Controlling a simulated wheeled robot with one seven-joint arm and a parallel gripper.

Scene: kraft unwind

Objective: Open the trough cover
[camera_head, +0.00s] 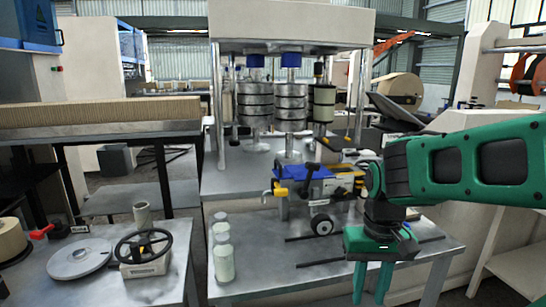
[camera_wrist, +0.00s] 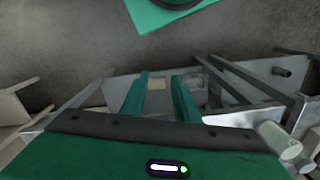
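My gripper (camera_head: 371,288) hangs fingers-down over the right part of the front steel table (camera_head: 260,265) in the head view. Its two green fingers are apart with nothing between them. In the wrist view my gripper (camera_wrist: 160,85) also shows two separate fingers and an empty gap. No trough cover can be identified with certainty. A blue flat-topped piece (camera_head: 303,172) sits on yellow and black equipment at the back of the table, left of my gripper and apart from it. Whether it is the cover is unclear. My arm hides part of what lies behind it.
Several pale cylinders (camera_head: 223,262) stand at the table's left. A small black wheel (camera_head: 321,225) stands near its middle, beside dark bars. A handwheel (camera_head: 143,246) and a grey disc (camera_head: 80,259) are on the left table. Stacked rollers (camera_head: 291,105) stand behind.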

